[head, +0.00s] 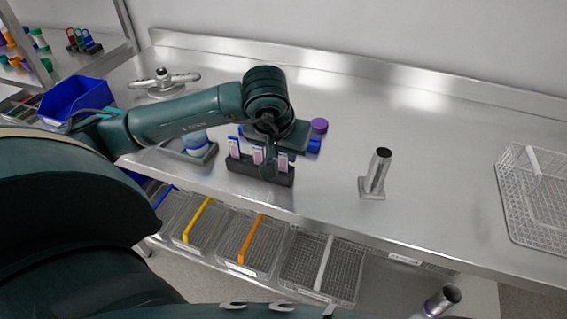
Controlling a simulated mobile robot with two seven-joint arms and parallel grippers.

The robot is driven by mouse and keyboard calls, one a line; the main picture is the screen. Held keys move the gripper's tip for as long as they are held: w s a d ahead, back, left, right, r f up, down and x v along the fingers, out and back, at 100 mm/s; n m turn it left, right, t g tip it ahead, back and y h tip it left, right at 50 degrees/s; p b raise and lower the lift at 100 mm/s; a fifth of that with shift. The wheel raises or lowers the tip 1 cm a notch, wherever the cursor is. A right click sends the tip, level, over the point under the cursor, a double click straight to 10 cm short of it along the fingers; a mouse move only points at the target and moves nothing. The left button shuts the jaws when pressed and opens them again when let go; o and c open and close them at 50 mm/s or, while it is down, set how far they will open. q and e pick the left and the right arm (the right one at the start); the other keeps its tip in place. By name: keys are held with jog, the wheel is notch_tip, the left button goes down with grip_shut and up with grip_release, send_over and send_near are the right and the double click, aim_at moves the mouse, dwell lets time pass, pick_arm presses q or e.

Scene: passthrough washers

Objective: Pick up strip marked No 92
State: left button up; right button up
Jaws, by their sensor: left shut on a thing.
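A dark rack (262,174) stands near the front edge of the steel counter and holds upright strips with pink and white faces. One strip (233,148) is at the left, one (257,156) in the middle and one (282,162) at the right. Their numbers are too small to read, so I cannot tell which is No 92. My left gripper (269,152) reaches down at the rack from behind and is shut on a strip there, apparently near the middle; its fingers are partly hidden. The strips still stand in the rack. My right gripper is not in view.
A metal tube on a base (376,172) stands right of the rack. A blue bin (75,100) is at left, a wire basket (535,205) at far right.

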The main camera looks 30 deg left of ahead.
pick_arm(q)
grip_shut()
jog(key=shift+r, duration=0.1)
